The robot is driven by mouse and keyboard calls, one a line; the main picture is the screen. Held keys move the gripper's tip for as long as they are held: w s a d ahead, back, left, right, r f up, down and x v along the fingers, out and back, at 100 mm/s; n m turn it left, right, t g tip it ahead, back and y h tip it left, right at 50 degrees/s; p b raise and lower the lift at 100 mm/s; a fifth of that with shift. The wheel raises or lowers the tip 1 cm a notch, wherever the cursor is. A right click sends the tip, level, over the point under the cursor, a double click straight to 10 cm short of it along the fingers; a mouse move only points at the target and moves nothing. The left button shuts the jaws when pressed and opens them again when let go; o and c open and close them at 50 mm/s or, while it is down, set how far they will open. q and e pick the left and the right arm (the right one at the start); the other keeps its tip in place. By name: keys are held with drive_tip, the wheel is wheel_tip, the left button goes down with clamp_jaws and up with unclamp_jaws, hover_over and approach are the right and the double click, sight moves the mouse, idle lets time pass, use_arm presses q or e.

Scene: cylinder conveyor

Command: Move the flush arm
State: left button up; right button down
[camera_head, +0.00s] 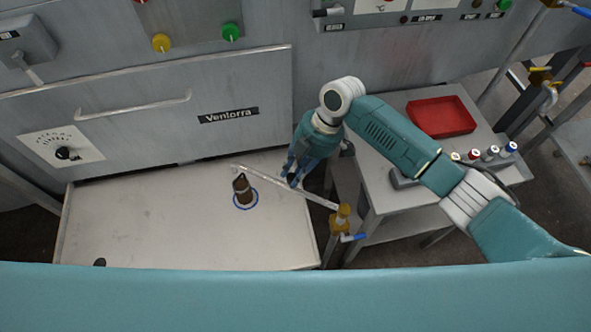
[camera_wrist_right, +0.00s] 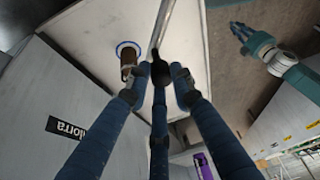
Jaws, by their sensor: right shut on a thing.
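The flush arm (camera_head: 318,198) is a thin grey metal pipe. It runs from a brass valve (camera_head: 343,215) with a blue handle at the table's right edge, leftward over the table. Its free end lies just behind the top of a dark brown cylinder (camera_head: 241,188) in the head view. The cylinder stands upright in a blue ring. My right gripper (camera_head: 293,180) is shut on the pipe along its middle. In the right wrist view the pipe (camera_wrist_right: 166,22) runs up from between the fingertips (camera_wrist_right: 158,80). My left gripper (camera_wrist_right: 243,32) shows small there, away from the table.
A grey table (camera_head: 150,225) stands before a metal cabinet (camera_head: 190,130) with a handle and dial. At right a side table (camera_head: 400,225) holds a red tray (camera_head: 441,117) and several small capped bottles (camera_head: 490,153). The left part of the grey table is mostly clear.

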use_arm(q)
drive_tip(key=shift+w, duration=0.15)
use_arm(e)
drive_tip(key=shift+a+r, duration=0.15)
drive_tip(key=shift+a, duration=0.1)
drive_tip(key=c, duration=1.8)
unclamp_jaws()
use_arm(q)
drive_tip(key=shift+w, duration=0.2)
use_arm(e)
drive_tip(key=shift+o, duration=1.3)
use_arm(q)
drive_tip(key=shift+a, duration=0.1)
use_arm(e)
drive_tip(key=shift+d+r, duration=0.1)
drive_tip(key=shift+d, duration=0.05)
drive_tip(key=v, duration=1.1)
drive_tip(key=shift+r, duration=0.3)
drive_tip(key=shift+f, duration=0.1)
